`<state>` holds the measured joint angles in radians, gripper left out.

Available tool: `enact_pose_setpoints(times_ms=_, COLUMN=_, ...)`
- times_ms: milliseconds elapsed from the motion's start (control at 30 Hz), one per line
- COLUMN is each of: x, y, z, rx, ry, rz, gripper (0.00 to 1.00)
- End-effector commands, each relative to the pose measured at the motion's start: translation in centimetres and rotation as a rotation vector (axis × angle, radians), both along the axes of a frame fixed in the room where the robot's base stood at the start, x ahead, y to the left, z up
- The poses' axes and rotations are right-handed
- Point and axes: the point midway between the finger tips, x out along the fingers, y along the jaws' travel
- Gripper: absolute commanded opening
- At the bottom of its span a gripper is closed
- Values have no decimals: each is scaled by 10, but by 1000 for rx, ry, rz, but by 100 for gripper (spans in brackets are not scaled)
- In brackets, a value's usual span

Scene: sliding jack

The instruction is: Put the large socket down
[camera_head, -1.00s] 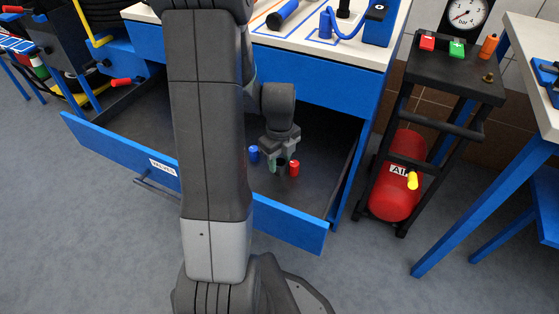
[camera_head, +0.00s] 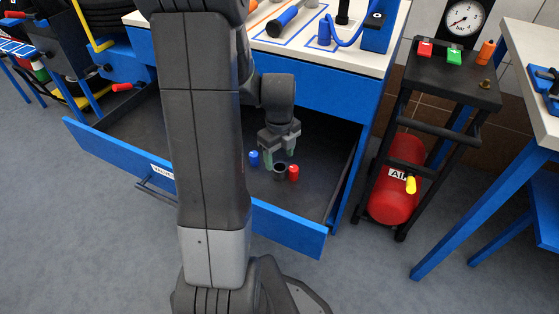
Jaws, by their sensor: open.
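A dark grey, ring-topped socket (camera_head: 280,170), apparently the large one, stands upright on the floor of the open blue drawer (camera_head: 290,229). A blue socket (camera_head: 254,158) stands to its left and a red socket (camera_head: 293,173) close to its right. My gripper (camera_head: 280,157) is open and empty just above and behind the dark socket, fingers pointing down. A gap seems to show between the fingertips and the socket. My arm hides the middle of the drawer.
The white bench top (camera_head: 345,47) with tools overhangs the drawer's back. The drawer's right wall and front panel stand close by. A cart with a red air tank (camera_head: 397,180) stands to the right. The drawer floor right of the red socket is clear.

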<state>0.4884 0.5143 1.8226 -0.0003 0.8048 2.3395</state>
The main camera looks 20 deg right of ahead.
Motion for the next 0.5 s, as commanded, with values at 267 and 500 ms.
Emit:
enact_pose_setpoints(times_ms=267, x=0, y=0, z=61, rx=-1, ry=-3, rz=0, gripper=61)
enact_pose_setpoints(times_ms=500, x=0, y=0, z=80, rx=-1, ry=-1, rz=0, gripper=61)
